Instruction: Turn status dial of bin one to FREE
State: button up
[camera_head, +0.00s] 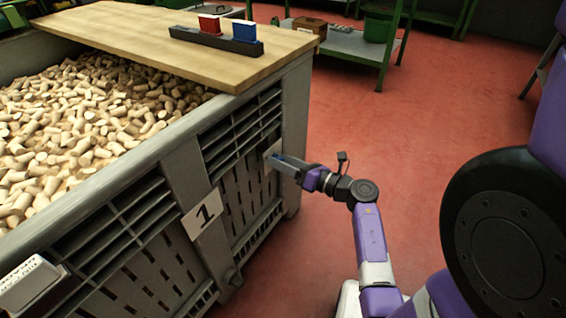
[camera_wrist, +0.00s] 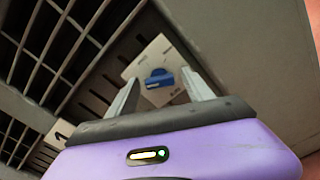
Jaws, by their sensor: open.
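The status dial (camera_wrist: 158,77) is a blue knob on a pale square plate (camera_wrist: 172,97) fixed to the slatted bin wall, with small lettering that I cannot read. In the head view the pale plate (camera_head: 270,155) is on the side of the grey bin marked 1 (camera_head: 178,160), near its right corner. My gripper (camera_wrist: 160,76) is open, with one finger on each side of the dial. It also shows in the head view (camera_head: 282,162), close to the plate. I cannot tell whether the fingers touch the dial.
The bin is full of corks (camera_head: 75,120). A wooden board (camera_head: 160,40) lies across its far end and carries a dark holder (camera_head: 215,40) with a red and a blue block. Red floor (camera_head: 430,110) is open to the right.

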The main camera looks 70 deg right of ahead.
jog(key=shift+c, duration=0.2)
grip_shut()
jog(key=shift+r+p, duration=0.1)
jog(key=shift+p, duration=0.25)
jog(key=shift+m+p, duration=5.45)
jog(key=shift+m, duration=0.35)
